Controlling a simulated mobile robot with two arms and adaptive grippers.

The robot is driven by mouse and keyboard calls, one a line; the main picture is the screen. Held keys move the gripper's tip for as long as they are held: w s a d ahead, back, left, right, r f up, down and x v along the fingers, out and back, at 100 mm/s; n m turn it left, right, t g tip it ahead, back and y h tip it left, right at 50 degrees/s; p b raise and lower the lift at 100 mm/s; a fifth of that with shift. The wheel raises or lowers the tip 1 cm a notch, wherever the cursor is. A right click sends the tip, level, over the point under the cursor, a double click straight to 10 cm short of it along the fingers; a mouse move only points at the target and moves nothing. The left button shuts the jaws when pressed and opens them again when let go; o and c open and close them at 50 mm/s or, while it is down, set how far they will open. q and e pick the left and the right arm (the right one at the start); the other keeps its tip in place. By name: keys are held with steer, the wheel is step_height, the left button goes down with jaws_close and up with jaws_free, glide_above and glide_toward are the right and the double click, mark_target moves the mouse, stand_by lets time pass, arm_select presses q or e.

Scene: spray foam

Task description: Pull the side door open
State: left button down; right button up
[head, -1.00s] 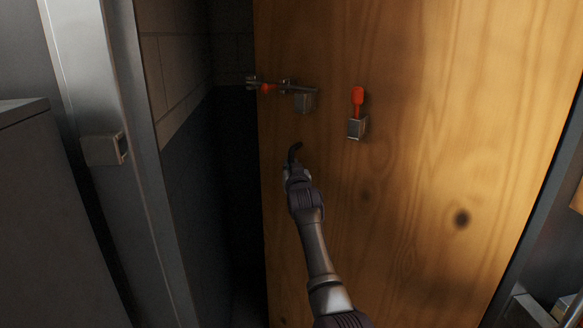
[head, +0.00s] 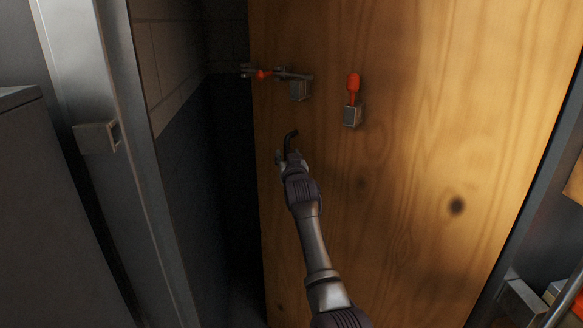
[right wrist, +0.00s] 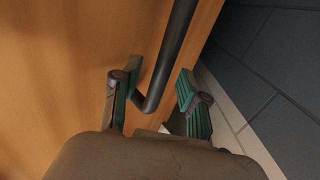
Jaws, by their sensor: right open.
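The wooden side door (head: 400,180) stands ajar, with a dark gap along its left edge. Its dark bent handle (head: 291,138) sits below the bolt and shows as a dark bar in the right wrist view (right wrist: 176,50). My right gripper (head: 288,158) is at the lower end of the handle. In the right wrist view, its two green-padded fingers (right wrist: 158,85) are apart, with the handle's bend between them, nearer the left finger. I cannot tell whether that finger touches the handle. My left gripper is not in view.
A metal bolt with an orange knob (head: 263,74) and a red-handled latch (head: 352,95) are on the door. The metal door frame (head: 90,60) with its catch (head: 97,137) stands left. A grey cabinet (head: 40,200) is at far left. A brick wall (head: 165,55) shows beyond the gap.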

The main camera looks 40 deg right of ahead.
steer(key=v, duration=1)
steer(key=shift+s, duration=0.2)
steer(key=shift+a, duration=0.1)
